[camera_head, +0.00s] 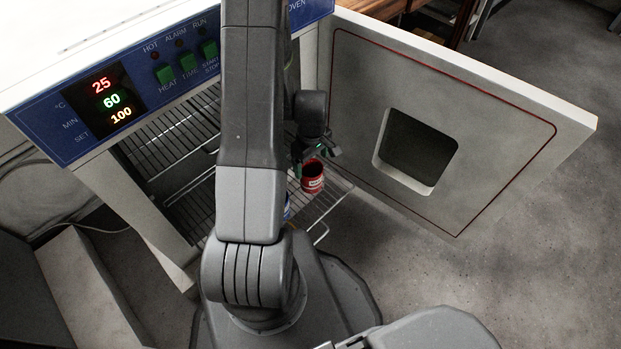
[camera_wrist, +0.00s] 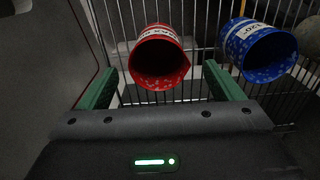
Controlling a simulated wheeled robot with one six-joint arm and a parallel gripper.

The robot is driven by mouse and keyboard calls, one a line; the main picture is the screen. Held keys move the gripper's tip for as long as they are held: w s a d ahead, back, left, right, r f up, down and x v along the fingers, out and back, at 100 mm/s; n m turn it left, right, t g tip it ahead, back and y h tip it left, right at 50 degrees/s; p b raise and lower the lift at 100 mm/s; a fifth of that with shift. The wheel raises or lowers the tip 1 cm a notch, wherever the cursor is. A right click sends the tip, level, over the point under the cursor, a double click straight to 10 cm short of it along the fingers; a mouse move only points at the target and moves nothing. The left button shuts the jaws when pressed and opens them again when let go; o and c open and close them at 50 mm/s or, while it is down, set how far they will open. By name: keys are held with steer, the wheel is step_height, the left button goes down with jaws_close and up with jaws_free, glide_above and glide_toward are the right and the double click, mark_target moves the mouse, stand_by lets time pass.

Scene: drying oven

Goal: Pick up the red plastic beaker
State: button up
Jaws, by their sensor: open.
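The red plastic beaker (camera_head: 313,177) stands on the pulled-out wire rack (camera_head: 335,192) of the oven. In the wrist view the red beaker (camera_wrist: 160,58) is ahead, with its open mouth toward the camera and a white label on its side. My gripper (camera_wrist: 160,82) is open, its two green fingers to the left and right of the beaker's near rim. The beaker appears between or just beyond the fingertips; no contact is clear. In the head view my gripper (camera_head: 308,158) is partly hidden by my arm.
A blue beaker (camera_wrist: 258,50) stands on the rack right of the red one, close to the right finger. The oven door (camera_head: 490,120) is swung open on the right. The oven's control panel (camera_head: 105,98) is at upper left. A round greyish object (camera_wrist: 310,38) is at the wrist view's right edge.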

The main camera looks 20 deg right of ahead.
mark_target(311, 173)
steer(key=f, duration=0.2)
steer(key=f+b, duration=0.1)
steer(key=f, duration=0.2)
steer(key=f+b, duration=0.1)
steer(key=f, duration=0.1)
steer(key=shift+w+f, duration=0.2)
steer(key=shift+w, duration=0.1)
steer(key=shift+c, duration=0.2)
steer(key=shift+r, duration=0.1)
steer(key=c, duration=1)
